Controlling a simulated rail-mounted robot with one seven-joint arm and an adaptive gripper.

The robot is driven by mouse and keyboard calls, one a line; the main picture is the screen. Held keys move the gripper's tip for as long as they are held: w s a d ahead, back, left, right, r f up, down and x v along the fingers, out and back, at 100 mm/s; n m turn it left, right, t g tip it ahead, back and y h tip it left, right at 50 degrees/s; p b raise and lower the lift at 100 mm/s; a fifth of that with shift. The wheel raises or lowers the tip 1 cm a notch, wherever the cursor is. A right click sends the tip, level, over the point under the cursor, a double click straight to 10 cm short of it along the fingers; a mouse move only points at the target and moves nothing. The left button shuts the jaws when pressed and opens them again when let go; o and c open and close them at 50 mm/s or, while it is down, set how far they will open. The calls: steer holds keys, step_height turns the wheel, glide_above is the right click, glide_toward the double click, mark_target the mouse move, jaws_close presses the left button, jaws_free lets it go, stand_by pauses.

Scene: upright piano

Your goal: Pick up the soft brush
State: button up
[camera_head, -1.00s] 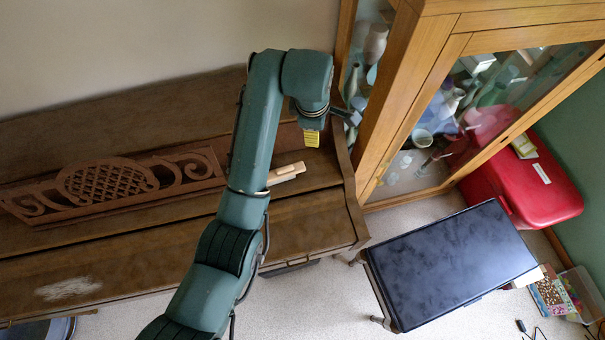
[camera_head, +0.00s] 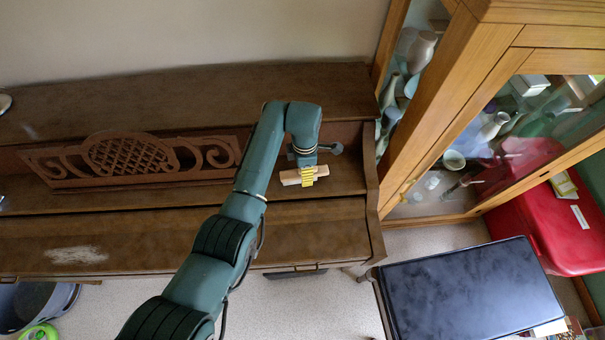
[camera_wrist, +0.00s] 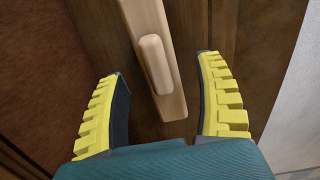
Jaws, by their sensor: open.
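The soft brush, a pale wooden bar with a rounded raised piece (camera_wrist: 155,62), lies on the brown wood of the piano. In the head view the brush (camera_head: 289,178) is partly hidden behind my gripper (camera_head: 308,175). In the wrist view my gripper (camera_wrist: 162,68) is open, with one yellow ribbed finger on each side of the brush. A gap shows between the brush and each finger. The lower end of the brush reaches toward the palm. I cannot tell the exact height of the fingertips over the piano.
The piano's carved panel (camera_head: 130,158) stands left of the brush. The piano's right side wall and a glass-fronted wooden cabinet (camera_head: 440,100) are close on the right. A dark-topped table (camera_head: 475,290) and a red case (camera_head: 545,215) stand further right. The piano lid in front is clear.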

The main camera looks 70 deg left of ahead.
step_height(320, 180, down, 3)
jaws_close()
stand_by(0.4)
steer(key=shift+r, duration=0.1)
step_height(320, 180, up, 10)
steer(key=shift+f+p, duration=0.1)
steer(key=shift+p, duration=0.2)
